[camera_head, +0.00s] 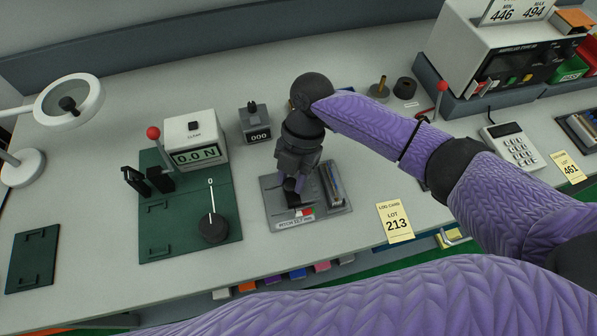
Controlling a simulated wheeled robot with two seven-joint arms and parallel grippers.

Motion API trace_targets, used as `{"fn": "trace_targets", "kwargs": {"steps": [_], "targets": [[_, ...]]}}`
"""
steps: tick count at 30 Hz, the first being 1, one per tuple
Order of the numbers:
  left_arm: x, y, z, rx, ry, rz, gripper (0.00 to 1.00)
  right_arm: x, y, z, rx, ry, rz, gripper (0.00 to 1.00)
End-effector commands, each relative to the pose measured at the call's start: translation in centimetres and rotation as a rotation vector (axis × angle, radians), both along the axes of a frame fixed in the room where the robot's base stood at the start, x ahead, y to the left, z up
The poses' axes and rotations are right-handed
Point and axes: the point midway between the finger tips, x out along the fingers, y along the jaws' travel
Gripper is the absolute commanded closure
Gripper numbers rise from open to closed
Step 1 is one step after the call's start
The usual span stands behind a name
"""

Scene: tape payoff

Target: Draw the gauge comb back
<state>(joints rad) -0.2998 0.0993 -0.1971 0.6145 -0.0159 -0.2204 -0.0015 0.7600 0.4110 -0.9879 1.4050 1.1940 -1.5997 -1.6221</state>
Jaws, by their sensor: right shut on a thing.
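A grey fixture plate (334,206) with a "PITCH" label (296,224) lies in the middle of the bench. My right gripper (292,185) points down over the plate's left part and is shut on a small dark piece, which seems to be the gauge comb (293,199). The gripper and wrist hide most of that piece. A red and white mark (304,212) shows just in front of it. A slotted block with a metallic strip (332,184) stands on the plate to the right of the gripper. My left gripper is not in view.
A force gauge reading 0.0 N (196,145) and a dial (213,228) are on a green plate (165,250) to the left. A counter box (255,124) stands behind. A lot 213 card (396,222) lies to the right. The bench between plate and card is clear.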

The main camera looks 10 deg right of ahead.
Motion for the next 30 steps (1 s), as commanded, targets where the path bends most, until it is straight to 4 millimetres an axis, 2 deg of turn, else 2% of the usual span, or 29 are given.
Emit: {"fn": "trace_targets", "kwargs": {"steps": [2, 3, 7, 14, 17, 24, 30], "targets": [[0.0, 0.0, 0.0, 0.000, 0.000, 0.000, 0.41, 0.0, 0.2, 0.1, 0.009, -0.003, 0.001, 1.00], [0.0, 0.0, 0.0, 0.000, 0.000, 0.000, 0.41, 0.0, 0.3, 0.1, 0.009, -0.003, 0.001, 0.55], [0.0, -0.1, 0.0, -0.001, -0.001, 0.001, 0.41, 0.0, 0.2, 0.1, 0.007, -0.001, 0.002, 0.28], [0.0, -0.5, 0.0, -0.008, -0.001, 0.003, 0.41, 0.0, 0.1, 0.1, 0.005, 0.000, 0.002, 0.28], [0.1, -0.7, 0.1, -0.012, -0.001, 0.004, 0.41, 0.2, 0.0, 0.7, 0.005, -0.001, 0.000, 0.28], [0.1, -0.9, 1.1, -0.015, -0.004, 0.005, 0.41, 1.9, -1.6, 6.2, 0.006, -0.004, 0.000, 0.28], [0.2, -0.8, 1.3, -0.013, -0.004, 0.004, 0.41, 2.7, -2.4, 9.0, 0.006, -0.002, 0.001, 0.28]]}}
